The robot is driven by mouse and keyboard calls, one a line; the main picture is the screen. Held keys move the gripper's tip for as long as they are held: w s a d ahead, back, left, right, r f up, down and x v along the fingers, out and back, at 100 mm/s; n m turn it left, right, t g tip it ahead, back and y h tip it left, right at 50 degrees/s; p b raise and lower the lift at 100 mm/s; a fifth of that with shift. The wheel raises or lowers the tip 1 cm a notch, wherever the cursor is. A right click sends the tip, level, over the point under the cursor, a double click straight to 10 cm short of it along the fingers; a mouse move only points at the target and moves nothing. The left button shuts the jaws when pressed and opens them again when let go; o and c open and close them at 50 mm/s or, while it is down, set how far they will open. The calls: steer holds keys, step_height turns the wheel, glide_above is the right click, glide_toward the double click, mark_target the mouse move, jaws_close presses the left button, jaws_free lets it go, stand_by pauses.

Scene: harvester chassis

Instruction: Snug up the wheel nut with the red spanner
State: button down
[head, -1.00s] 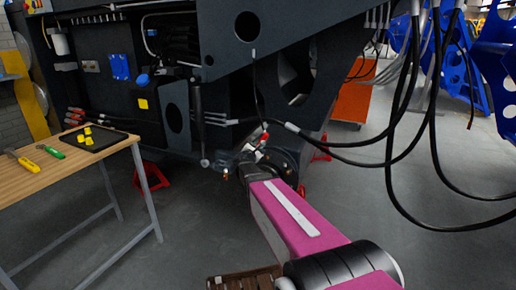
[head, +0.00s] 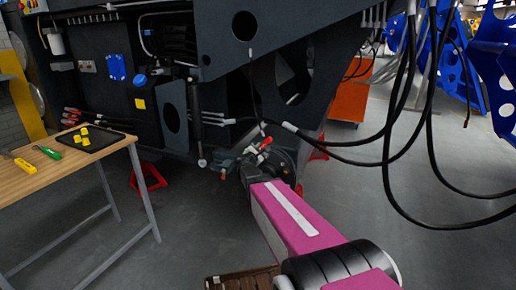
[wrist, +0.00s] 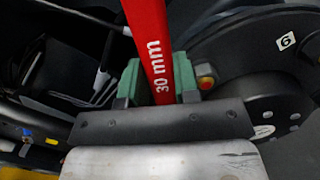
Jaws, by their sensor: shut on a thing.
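The red spanner (wrist: 152,45), marked "30 mm", is clamped between the green finger pads of my gripper (wrist: 158,82) in the wrist view. Its handle runs up and out of the top of that view, so its far end is hidden. In the head view my gripper (head: 252,168) is at the dark wheel hub (head: 284,163) under the chassis, and a bit of the red spanner (head: 265,144) shows above it. I cannot make out the wheel nut.
A wooden table (head: 60,185) at left bears a black tray (head: 95,140) with yellow blocks, a green-handled tool (head: 47,152) and a yellow-handled tool (head: 24,165). Black hoses (head: 388,150) hang at right. A red stand (head: 150,178) is under the chassis.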

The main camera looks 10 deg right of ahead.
steer(key=shift+s+d+f+m, duration=0.2)
steer(key=shift+d+m, duration=0.05)
steer(key=shift+m, duration=0.05)
steer(key=shift+s+d+f+m, duration=0.35)
steer(key=shift+d+f+m, duration=0.1)
steer(key=shift+f+m, duration=0.15)
steer(key=shift+s+d+f+m, duration=0.3)
steer(key=shift+d+f+m, duration=0.15)
steer(key=shift+f+m, duration=0.15)
steer(key=shift+w+a+r, duration=0.1)
steer(key=shift+a+r, duration=0.05)
steer(key=shift+r, duration=0.1)
steer(key=r+v, duration=0.1)
steer(key=v, duration=1)
steer(key=shift+s, duration=0.55)
stand_by(0.5)
stand_by(0.5)
